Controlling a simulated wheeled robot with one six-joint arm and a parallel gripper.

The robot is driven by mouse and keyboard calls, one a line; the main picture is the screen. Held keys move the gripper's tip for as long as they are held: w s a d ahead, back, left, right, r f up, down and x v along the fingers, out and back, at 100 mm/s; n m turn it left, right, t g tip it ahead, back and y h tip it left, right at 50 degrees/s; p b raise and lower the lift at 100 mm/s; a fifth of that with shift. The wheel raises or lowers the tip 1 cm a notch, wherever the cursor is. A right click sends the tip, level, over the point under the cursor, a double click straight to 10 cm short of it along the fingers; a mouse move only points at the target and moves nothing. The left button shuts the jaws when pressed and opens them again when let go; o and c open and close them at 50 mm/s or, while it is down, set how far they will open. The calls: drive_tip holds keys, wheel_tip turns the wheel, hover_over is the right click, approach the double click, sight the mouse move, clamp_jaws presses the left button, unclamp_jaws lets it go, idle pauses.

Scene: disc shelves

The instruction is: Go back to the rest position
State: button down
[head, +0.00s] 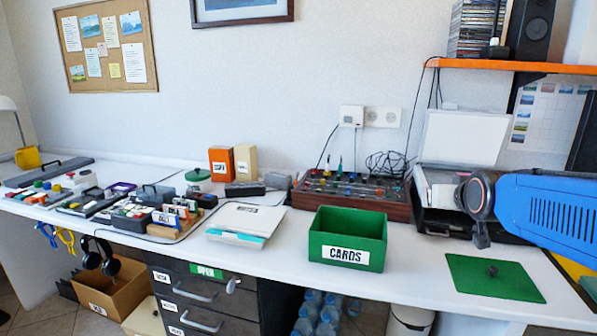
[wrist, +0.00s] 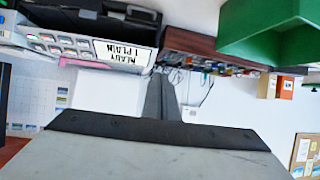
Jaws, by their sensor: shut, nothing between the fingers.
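My gripper (head: 481,241) hangs from my blue arm at the right of the head view, above the white desk and in front of the open record-player-like case (head: 437,190). In the wrist view my gripper (wrist: 159,78) shows as two dark fingers pressed together, with nothing between them. In the head view it is apart from the green CARDS box (head: 347,262) to its left and the green flat lid (head: 494,282) below it. The wrist picture is upside down.
A dark red knob panel (head: 352,198) stands behind the CARDS box, which also shows in the wrist view (wrist: 262,32). An orange shelf (head: 510,66) with discs and a speaker hangs above right. Many small items crowd the desk's left. Bare desk (head: 415,270) lies between box and lid.

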drive_tip(key=s+a+f+g, duration=0.2)
drive_tip(key=s+f, duration=0.3)
drive_tip(key=s, duration=0.4)
drive_tip(key=s+a+f+n+g+y, duration=0.1)
drive_tip(key=s+a+f+g, duration=0.1)
drive_tip(key=s+f, duration=0.4)
drive_tip(key=s+a+f+g, duration=0.3)
drive_tip(key=s+f, duration=0.2)
drive_tip(key=s, duration=0.8)
drive_tip(key=shift+s+f+n+g+y, duration=0.15)
drive_tip(key=shift+n+g+y, duration=0.15)
drive_tip(key=shift+y, duration=0.1)
